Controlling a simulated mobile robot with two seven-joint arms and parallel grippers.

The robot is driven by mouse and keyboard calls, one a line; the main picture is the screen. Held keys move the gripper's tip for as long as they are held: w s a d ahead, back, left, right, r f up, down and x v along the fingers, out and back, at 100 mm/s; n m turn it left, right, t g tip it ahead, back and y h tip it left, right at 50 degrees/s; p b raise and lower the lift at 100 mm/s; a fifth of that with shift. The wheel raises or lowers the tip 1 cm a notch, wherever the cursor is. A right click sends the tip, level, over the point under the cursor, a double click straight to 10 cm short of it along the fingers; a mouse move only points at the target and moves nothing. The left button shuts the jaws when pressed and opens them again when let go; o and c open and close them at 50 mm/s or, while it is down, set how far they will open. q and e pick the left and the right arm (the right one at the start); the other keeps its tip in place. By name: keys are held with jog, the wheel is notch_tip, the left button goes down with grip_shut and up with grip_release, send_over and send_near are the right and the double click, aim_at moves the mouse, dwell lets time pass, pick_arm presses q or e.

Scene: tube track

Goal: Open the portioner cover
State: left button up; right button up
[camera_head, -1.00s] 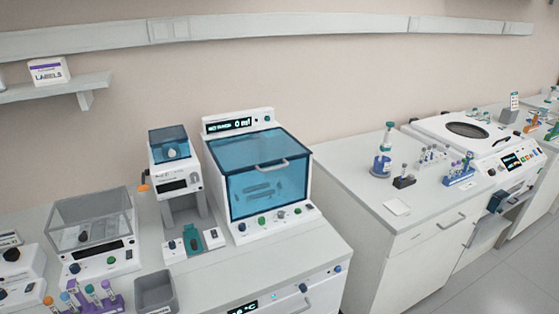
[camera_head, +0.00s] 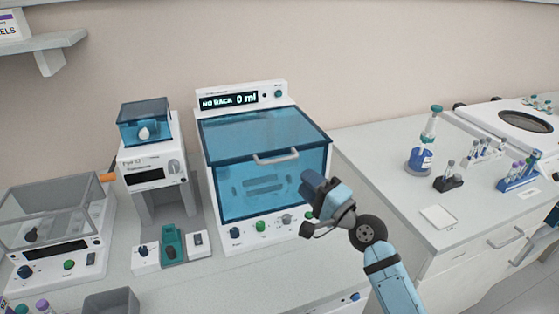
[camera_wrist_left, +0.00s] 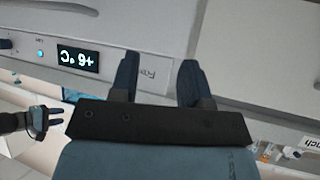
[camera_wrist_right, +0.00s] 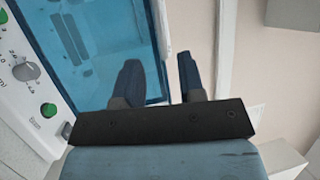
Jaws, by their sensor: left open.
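The portioner is a white machine with a clear blue cover (camera_head: 270,185) and a grey bar handle (camera_head: 276,157) at the cover's front upper edge. The cover is closed. Its display (camera_head: 229,101) reads "NO RACK 0 ml". My right gripper (camera_head: 308,188) is in front of the cover's lower right part, below and right of the handle. In the right wrist view its two fingers (camera_wrist_right: 160,82) are apart and empty, with the blue cover behind them. My left gripper (camera_wrist_left: 157,80) shows only in the left wrist view, open and empty, before a white appliance front.
A device with a small blue lid (camera_head: 144,122) stands left of the portioner. A balance with a clear box (camera_head: 45,215) is farther left, with a grey bin (camera_head: 110,302) in front.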

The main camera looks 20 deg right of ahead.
aim_at(279, 159)
jog(key=p+x, duration=0.1)
jog(key=x, duration=0.9)
jog(key=shift+a+f, duration=0.1)
jog(key=shift+a, duration=0.05)
grip_shut()
